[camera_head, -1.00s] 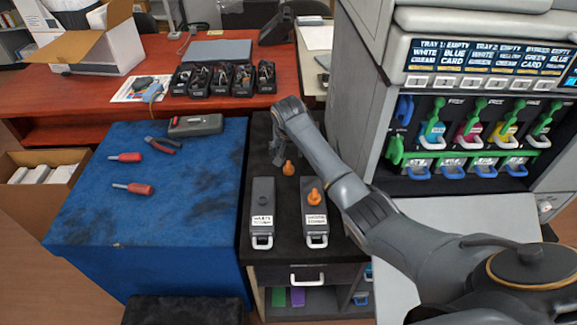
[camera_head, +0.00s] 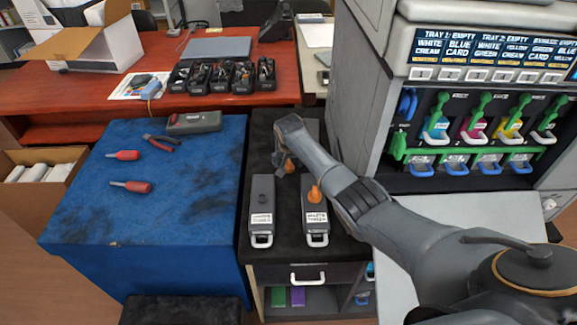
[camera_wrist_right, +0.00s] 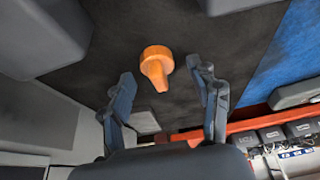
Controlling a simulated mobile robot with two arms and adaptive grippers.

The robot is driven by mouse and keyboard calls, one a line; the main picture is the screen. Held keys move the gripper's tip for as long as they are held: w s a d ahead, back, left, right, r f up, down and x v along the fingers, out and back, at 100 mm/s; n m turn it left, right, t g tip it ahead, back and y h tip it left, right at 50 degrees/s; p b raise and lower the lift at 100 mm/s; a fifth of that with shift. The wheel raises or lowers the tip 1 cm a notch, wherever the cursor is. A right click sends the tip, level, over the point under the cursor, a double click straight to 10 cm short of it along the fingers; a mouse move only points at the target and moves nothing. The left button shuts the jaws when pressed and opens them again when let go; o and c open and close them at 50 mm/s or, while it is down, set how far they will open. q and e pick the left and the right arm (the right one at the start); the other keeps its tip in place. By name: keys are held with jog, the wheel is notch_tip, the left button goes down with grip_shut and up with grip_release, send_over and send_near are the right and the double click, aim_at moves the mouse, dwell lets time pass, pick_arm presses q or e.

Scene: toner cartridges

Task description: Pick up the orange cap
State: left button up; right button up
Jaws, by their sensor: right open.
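The loose orange cap (camera_head: 290,166) is on the black cabinet top, behind the two grey cartridges, partly hidden by my right gripper (camera_head: 281,160). In the right wrist view the orange cap (camera_wrist_right: 157,60) shows whole, with a wide round end and a narrower stem. There my right gripper (camera_wrist_right: 162,78) is open, with one finger on either side of the cap and a gap to each; I cannot tell whether the cap is fully between them in depth. A second orange cap (camera_head: 314,194) sits on the right cartridge (camera_head: 316,215). My left gripper is not in view.
The left grey cartridge (camera_head: 262,211) has no orange cap on it. The printer (camera_head: 367,110) stands close on the right. A blue-covered table (camera_head: 190,190) holds red-handled tools and a dark case. A red desk (camera_head: 60,120) with black bins is behind.

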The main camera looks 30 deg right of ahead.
jog(key=c, duration=0.8)
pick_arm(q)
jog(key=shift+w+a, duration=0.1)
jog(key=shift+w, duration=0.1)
pick_arm(e)
jog(key=shift+c, duration=0.3)
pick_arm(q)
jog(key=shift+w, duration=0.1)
